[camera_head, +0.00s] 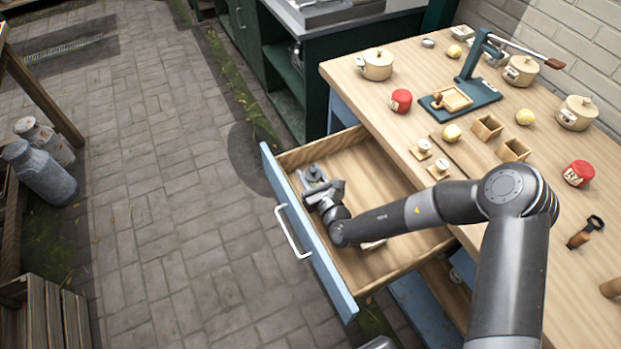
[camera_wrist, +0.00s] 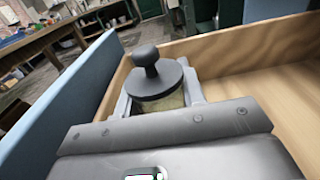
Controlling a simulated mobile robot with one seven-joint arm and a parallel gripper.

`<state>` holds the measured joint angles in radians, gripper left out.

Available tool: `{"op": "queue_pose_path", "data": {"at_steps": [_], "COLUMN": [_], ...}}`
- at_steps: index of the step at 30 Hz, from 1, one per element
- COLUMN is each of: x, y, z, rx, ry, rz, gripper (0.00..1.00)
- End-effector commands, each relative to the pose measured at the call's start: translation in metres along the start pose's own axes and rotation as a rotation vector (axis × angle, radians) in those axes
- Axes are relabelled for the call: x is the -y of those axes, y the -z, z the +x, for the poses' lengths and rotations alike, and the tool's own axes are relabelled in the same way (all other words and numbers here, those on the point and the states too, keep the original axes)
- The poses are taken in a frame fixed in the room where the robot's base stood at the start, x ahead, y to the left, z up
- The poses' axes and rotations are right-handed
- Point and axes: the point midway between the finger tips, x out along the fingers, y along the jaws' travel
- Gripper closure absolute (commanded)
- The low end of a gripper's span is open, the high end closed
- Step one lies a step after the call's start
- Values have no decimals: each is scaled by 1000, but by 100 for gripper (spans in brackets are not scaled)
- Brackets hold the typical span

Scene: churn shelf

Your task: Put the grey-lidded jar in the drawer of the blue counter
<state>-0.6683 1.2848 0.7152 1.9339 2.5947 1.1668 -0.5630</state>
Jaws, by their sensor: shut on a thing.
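The grey-lidded jar (camera_wrist: 155,82) is between my gripper's fingers in the wrist view. Its dark grey lid and knob show above the fingers, and its lower body is mostly hidden. My gripper (camera_head: 315,178) is shut on the jar, inside the open drawer near its front left corner. In the head view the jar is small and mostly hidden by my gripper. The drawer (camera_head: 375,175) is pulled out from the blue counter, with a blue front and a white handle (camera_head: 292,232). Whether the jar touches the drawer floor, I cannot tell.
The wooden counter top (camera_head: 400,60) holds cream pots (camera_head: 376,64), red-lidded jars (camera_head: 401,100), a blue press (camera_head: 470,85) and small wooden boxes. A small pale item (camera_head: 373,244) lies in the drawer by my arm. The drawer floor is otherwise mostly clear. Milk cans (camera_head: 42,172) stand far left.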

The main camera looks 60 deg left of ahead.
Motion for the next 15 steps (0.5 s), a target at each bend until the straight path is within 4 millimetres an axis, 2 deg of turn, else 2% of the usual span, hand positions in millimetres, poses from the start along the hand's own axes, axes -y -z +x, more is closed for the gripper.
{"op": "queue_pose_path", "data": {"at_steps": [4,15], "x": [0,0], "y": [21,26], "z": [0,0], "rx": [-1,0], "ry": [0,0], "rz": [1,0], "gripper": [89,89]}}
